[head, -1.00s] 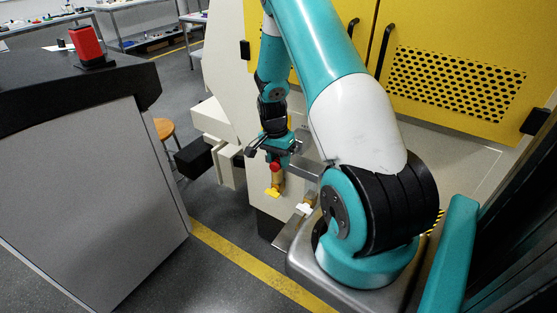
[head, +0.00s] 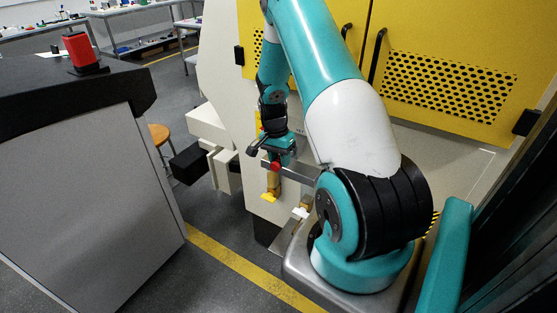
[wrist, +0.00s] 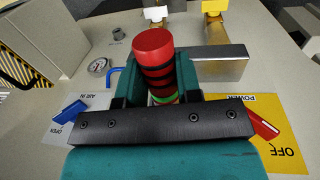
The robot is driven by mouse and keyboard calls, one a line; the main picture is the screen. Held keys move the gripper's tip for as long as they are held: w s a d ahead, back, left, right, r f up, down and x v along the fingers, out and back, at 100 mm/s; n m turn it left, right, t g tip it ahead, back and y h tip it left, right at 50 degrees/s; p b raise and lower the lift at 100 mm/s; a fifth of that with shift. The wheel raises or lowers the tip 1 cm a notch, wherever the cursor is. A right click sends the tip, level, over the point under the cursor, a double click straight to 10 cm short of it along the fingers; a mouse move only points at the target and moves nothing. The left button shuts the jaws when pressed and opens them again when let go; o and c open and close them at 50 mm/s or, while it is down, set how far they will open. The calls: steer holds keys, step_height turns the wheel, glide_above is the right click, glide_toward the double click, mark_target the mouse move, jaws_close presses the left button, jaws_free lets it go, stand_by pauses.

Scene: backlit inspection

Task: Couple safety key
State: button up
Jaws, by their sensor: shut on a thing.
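My gripper (wrist: 153,88) is shut on a red cylindrical piece (wrist: 152,42) with black bands and a green ring, which I take to be the safety key. Its red end points up and away in the wrist view; its lower end is hidden behind the gripper's black bar. In the head view my gripper (head: 274,158) is small and stands in front of the machine's pale panel, with the red piece (head: 275,167) at its underside. Whether the key touches anything cannot be told. No clear key socket shows.
A metal block (wrist: 218,64) is close to the right of the key. Beyond are a yellow-ended brass fitting (wrist: 215,25) and a white-ended one (wrist: 155,14). A gauge (wrist: 98,66), blue lever (wrist: 68,110) and red lever (wrist: 263,124) flank the gripper. A dark-topped cabinet (head: 75,85) stands left.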

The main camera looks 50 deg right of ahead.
steer(key=o, duration=1.1)
steer(key=shift+d, duration=0.1)
steer(key=shift+c, duration=0.2)
step_height(320, 180, up, 17)
steer(key=w+b, duration=0.2)
steer(key=shift+w+r, duration=0.15)
steer(key=shift+r, duration=0.05)
